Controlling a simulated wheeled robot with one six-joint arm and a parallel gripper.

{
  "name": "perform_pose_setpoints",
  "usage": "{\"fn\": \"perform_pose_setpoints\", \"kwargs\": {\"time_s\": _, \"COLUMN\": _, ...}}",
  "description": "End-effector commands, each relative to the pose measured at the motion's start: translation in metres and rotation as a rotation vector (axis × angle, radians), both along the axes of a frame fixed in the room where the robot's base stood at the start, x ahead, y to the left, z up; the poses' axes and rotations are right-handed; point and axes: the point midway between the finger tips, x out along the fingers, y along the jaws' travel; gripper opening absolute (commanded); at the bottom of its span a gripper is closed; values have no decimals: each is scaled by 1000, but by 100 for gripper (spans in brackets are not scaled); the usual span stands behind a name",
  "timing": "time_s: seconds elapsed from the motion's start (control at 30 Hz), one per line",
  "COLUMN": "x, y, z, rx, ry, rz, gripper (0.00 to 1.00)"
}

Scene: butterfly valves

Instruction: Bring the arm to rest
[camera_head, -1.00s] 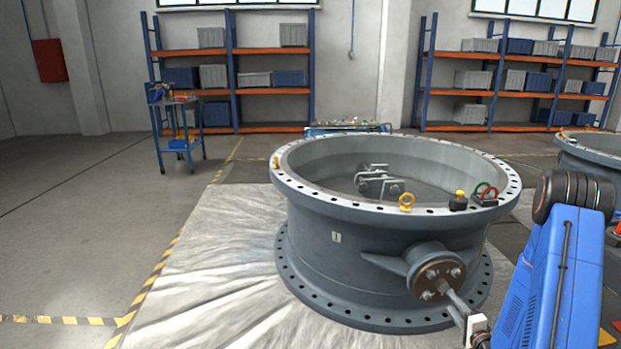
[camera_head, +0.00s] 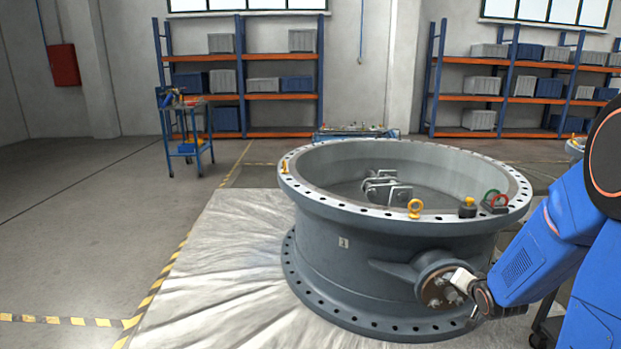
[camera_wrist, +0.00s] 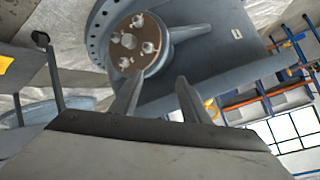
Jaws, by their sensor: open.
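My gripper (camera_wrist: 160,77) is open in the wrist view, with its two dark fingers apart and nothing between them. Beyond the fingers is the brown bolted disc (camera_wrist: 124,50) on the side of the large grey butterfly valve. In the head view my blue arm reaches in from the right, and its end is in front of the valve's side boss. The valve (camera_head: 345,270) lies flat with its ring opening upward. The brown disc (camera_head: 434,292) is partly hidden by my arm's end. I cannot make out the fingers in the head view.
A blue cart (camera_head: 186,146) stands at the back left. Shelves (camera_head: 240,95) with bins line the wall. The floor at left is clear, with striped tape.

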Motion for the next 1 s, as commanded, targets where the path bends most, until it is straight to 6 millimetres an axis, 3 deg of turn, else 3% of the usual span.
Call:
{"fn": "perform_pose_setpoints", "kwargs": {"time_s": 0.1, "x": -16, "y": 12, "z": 23, "rx": -61, "ry": 47, "rz": 20, "gripper": 42}}
{"fn": "perform_pose_setpoints", "kwargs": {"time_s": 0.47, "x": -85, "y": 50, "z": 74, "rx": -200, "ry": 215, "rz": 101, "gripper": 42}}
{"fn": "perform_pose_setpoints", "kwargs": {"time_s": 0.77, "x": -161, "y": 87, "z": 106, "rx": -272, "ry": 350, "rz": 208, "gripper": 42}}
{"fn": "perform_pose_setpoints", "kwargs": {"time_s": 1.0, "x": -231, "y": 118, "z": 125, "rx": -308, "ry": 449, "rz": 329, "gripper": 42}}
